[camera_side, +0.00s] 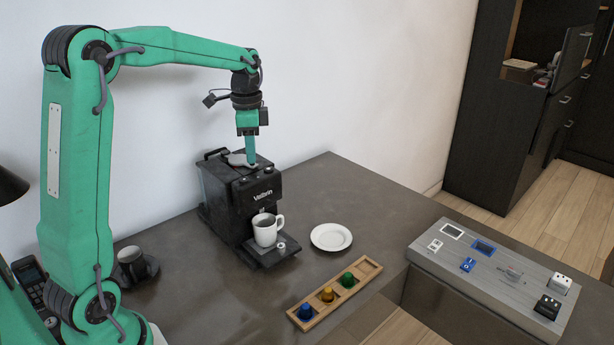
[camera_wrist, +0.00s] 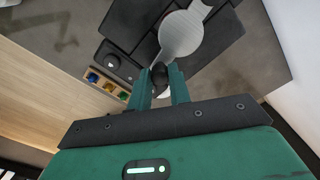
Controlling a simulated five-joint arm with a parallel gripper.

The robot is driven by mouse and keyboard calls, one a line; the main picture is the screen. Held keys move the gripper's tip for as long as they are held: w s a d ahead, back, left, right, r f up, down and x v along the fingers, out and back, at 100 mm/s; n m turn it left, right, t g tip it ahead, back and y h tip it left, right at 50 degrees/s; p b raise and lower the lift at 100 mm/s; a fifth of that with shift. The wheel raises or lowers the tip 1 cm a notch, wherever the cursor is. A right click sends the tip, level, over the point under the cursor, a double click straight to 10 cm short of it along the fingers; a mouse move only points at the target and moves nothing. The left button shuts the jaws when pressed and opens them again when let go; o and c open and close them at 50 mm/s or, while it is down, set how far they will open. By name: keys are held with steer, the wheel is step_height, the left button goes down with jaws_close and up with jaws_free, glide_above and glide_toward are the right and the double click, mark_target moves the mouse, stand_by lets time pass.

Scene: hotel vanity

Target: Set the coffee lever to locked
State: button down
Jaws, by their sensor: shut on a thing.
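The black coffee machine (camera_side: 220,205) stands on the dark counter against the wall. Its coffee lever (camera_side: 236,159) is a flat silver piece on the machine's top; in the wrist view the lever (camera_wrist: 182,35) shows as a round plate with a black knob at its near end. My gripper (camera_side: 251,162) points straight down over the machine's top. In the wrist view my gripper (camera_wrist: 160,78) has its two green fingers on either side of the knob, shut on it. No lock marking is readable.
A white mug (camera_side: 263,238) of dark drink stands on the machine's front tray. A white plate (camera_side: 331,237), a wooden tray (camera_side: 361,277) with coloured pieces, and a dark cup (camera_side: 130,262) are nearby. A grey panel (camera_side: 490,285) sits right.

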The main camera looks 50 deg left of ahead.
steer(key=shift+s+d+m, duration=0.1)
steer(key=shift+s+m, duration=0.8)
steer(key=shift+m, duration=0.2)
steer(key=c, duration=1.3)
jaws_free()
steer(key=shift+r, duration=0.1)
step_height(320, 180, up, 8)
steer(key=shift+s, duration=0.1)
